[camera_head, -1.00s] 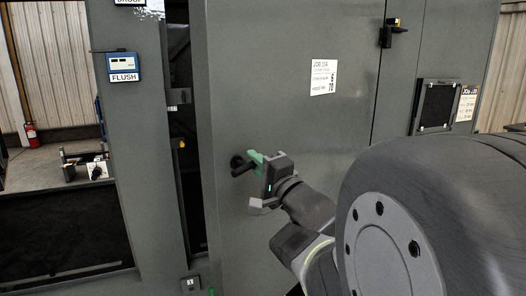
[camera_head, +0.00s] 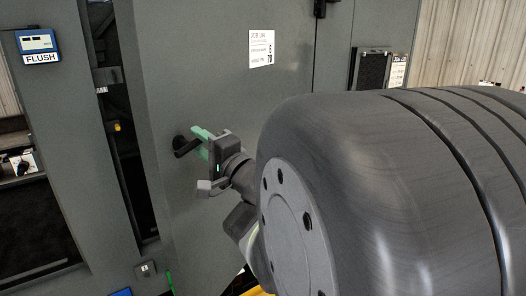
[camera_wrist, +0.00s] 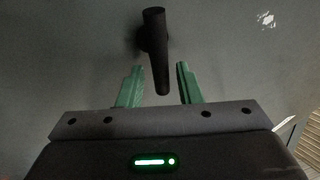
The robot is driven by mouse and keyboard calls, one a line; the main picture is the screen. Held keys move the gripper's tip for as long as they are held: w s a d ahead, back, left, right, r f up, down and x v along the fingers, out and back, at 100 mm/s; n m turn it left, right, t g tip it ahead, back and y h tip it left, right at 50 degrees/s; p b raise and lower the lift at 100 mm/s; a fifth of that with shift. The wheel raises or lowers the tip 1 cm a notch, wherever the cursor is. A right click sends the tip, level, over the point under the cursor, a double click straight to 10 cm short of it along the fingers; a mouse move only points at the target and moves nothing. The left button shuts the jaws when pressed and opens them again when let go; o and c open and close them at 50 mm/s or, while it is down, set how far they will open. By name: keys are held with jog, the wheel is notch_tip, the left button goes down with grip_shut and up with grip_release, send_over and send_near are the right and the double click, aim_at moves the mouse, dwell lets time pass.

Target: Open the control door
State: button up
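The control door (camera_head: 220,90) is a tall grey panel with a white job label. It stands ajar, with a dark gap along its left edge. Its black lever handle (camera_head: 183,147) sits near that edge. My gripper (camera_head: 203,142) is at the handle, its green fingers reaching toward the door. In the wrist view, the handle (camera_wrist: 156,45) hangs between the two fingers of my gripper (camera_wrist: 160,70). The fingers are apart, with a visible gap on each side of the lever. Contact with the handle does not show.
A fixed grey post with a blue FLUSH display (camera_head: 38,45) stands left of the gap. Inside the gap are dark fittings and a small yellow-orange part (camera_head: 117,127). A dark vent panel (camera_head: 370,68) is at the right. My own arm blocks the lower right.

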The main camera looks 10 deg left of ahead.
jog(key=v, duration=1.3)
jog(key=shift+s+a, duration=0.1)
